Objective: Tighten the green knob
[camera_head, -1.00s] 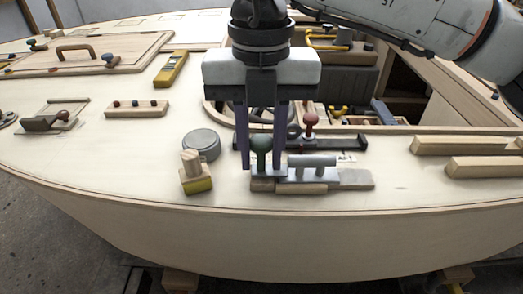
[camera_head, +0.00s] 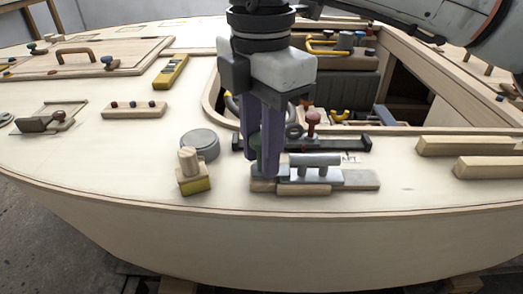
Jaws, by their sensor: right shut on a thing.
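The green knob (camera_head: 256,154) stands upright at the left end of a small metal-and-wood fixture near the hull's front edge. It is mostly hidden behind a finger of my right gripper (camera_head: 262,168). That gripper comes down from above, turned at an angle to the view, with its fingers shut around the knob. The fixture's metal plate (camera_head: 358,180) extends to the right, with a grey cylindrical bar (camera_head: 315,160) on it. My left gripper is not in view.
A red knob (camera_head: 313,118) on a dark rail stands just behind the fixture. A grey round cap (camera_head: 200,144) and a wooden peg on a yellow block (camera_head: 194,185) are close on the left. Wooden strips (camera_head: 470,146) lie at right. An open hatch is behind.

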